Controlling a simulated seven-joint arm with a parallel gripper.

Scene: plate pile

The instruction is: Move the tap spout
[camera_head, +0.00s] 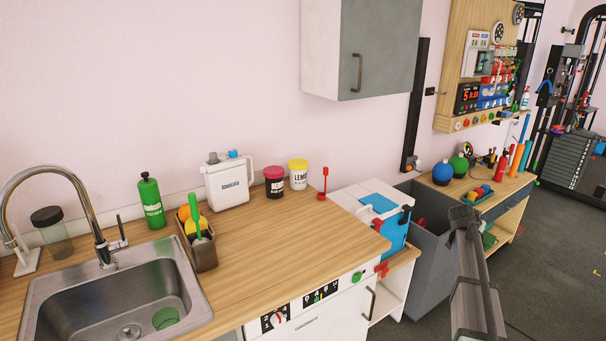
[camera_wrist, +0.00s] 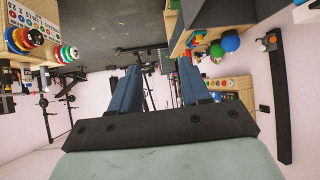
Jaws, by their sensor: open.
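The tap spout (camera_head: 88,207) is a chrome gooseneck at the far left of the head view. It rises from the back edge of the sink, arches up and curves down to the left, with its outlet end beside the sink rather than over the basin middle. A small lever (camera_head: 120,232) stands right of its base. My gripper (camera_head: 464,216) is at the right of the head view, far from the tap. In the wrist view its two dark blue fingers (camera_wrist: 157,72) are apart with nothing between them. The tap does not show in the wrist view.
The steel sink (camera_head: 185,275) is set in the wooden counter (camera_head: 285,245). A green bottle (camera_head: 151,203), a utensil holder (camera_head: 203,253) and a white jug (camera_head: 229,184) stand right of the tap. A clear jar (camera_head: 54,238) stands behind the spout. A wall cabinet (camera_head: 345,60) hangs above.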

